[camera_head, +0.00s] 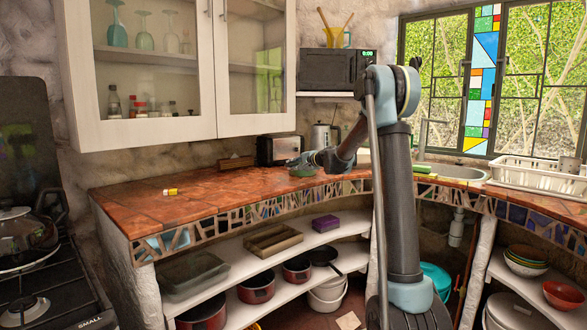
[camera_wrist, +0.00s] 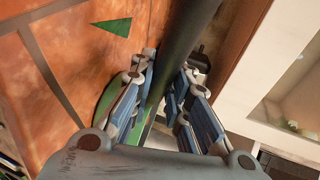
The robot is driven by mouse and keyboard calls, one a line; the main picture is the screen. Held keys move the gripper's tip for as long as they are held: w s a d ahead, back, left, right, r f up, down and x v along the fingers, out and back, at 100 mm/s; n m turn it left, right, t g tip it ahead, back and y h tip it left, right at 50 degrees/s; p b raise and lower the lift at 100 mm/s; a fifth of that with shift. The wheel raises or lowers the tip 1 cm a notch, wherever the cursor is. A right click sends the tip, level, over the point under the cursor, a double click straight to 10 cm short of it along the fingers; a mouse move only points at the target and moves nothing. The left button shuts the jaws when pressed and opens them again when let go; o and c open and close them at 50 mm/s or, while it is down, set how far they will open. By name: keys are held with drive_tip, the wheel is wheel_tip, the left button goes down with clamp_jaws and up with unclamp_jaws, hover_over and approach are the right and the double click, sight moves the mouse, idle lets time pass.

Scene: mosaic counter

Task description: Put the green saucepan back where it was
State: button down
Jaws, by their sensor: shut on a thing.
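My gripper (camera_head: 314,160) is over the counter, left of my upright arm column in the head view. In the wrist view my gripper (camera_wrist: 172,62) is shut around a long dark handle that runs between its two fingers. Green parts of the saucepan (camera_wrist: 107,106) show behind the left finger, and the rest is hidden by the fingers. In the head view the green saucepan (camera_head: 302,170) shows only as a small green patch under the gripper, close to the counter. I cannot tell whether it touches the counter.
The tiled counter (camera_head: 230,195) is mostly bare, with a small yellow-and-red item (camera_head: 170,192) at left. A toaster (camera_head: 279,150) and kettle (camera_head: 325,136) stand behind. A wall cabinet (camera_head: 187,128) hangs above. Red pots (camera_head: 257,288) sit on the lower shelves. A dish rack (camera_head: 540,176) is at right.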

drive_tip(key=c, duration=1.5)
unclamp_jaws()
drive_tip(key=shift+c, duration=0.2)
drive_tip(key=v, duration=1.2)
drive_tip(key=s+d+f+n+g+h, duration=0.2)
drive_tip(key=s+d+f, duration=0.5)
drive_tip(key=s, duration=1.1)
drive_tip(key=s+d+f+n+g+h, duration=0.3)
drive_tip(key=s+d+f, duration=0.4)
drive_tip(key=s, duration=1.1)
drive_tip(key=s+d+f+n+g+h, duration=0.3)
drive_tip(key=s+d+f, duration=0.4)
drive_tip(key=s, duration=1.1)
wheel_tip(320, 180, down, 5)
drive_tip(key=shift+r+n+h, duration=0.25)
drive_tip(key=shift+n+h, duration=0.35)
drive_tip(key=shift+h, duration=0.6)
drive_tip(key=shift+s, duration=0.1)
